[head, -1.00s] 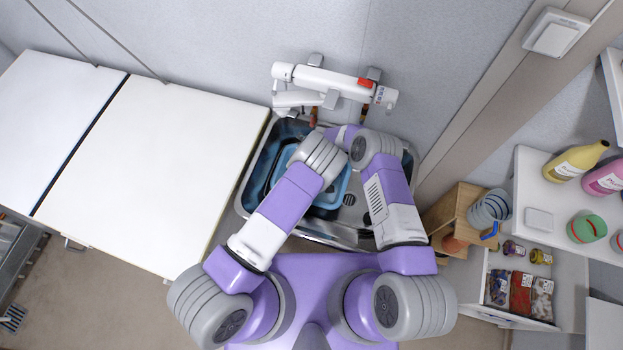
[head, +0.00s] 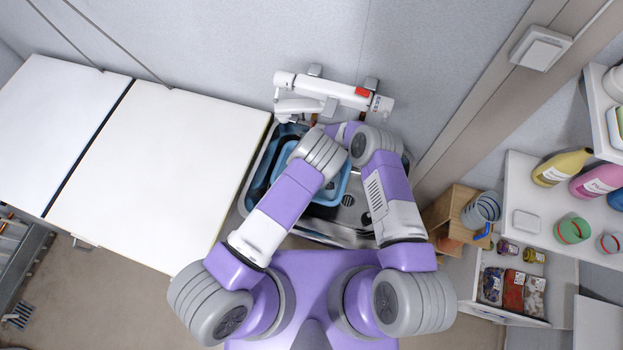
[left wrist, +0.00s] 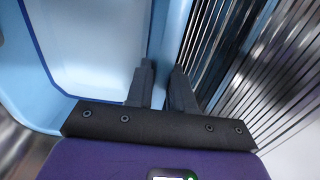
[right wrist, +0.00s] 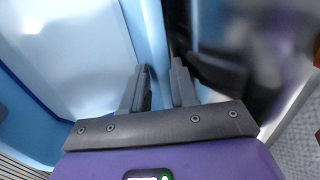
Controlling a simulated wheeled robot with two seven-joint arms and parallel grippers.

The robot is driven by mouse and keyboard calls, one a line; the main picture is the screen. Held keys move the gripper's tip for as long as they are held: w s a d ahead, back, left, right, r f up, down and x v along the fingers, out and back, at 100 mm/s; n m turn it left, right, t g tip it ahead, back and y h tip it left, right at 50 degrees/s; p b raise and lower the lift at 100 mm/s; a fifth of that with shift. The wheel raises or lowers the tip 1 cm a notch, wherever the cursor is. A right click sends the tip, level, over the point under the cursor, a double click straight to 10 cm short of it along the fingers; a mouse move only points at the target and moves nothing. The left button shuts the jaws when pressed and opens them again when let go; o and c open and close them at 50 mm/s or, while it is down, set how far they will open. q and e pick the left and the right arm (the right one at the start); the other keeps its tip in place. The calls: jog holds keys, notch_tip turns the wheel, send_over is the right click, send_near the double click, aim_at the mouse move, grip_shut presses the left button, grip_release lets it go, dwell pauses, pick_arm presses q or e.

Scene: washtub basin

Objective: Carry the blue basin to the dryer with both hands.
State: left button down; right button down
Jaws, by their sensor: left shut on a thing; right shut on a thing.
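The blue basin (head: 340,188) is at the metal sink in the head view, largely covered by my two arms. My left gripper (left wrist: 163,78) is shut on the basin's wall, with one finger on each side of the light blue rim (left wrist: 170,30). My right gripper (right wrist: 161,78) is shut on another part of the wall, and its rim (right wrist: 150,30) runs between the fingers. Both gripper tips are hidden in the head view. The basin's pale inside shows in both wrist views. The head view does not show clearly how high the basin is above the sink floor. No dryer can be made out.
A white tap unit (head: 335,92) is on the wall behind the sink (head: 350,232). A white counter (head: 160,185) adjoins the sink on the left. On the right are a wooden box (head: 447,212), an open drawer (head: 515,290) and a shelf with bottles (head: 562,167).

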pick_arm(q)
jog(key=shift+w+r, duration=0.1)
jog(key=shift+r, duration=0.15)
pick_arm(e)
jog(key=shift+r, duration=0.1)
dwell(0.4)
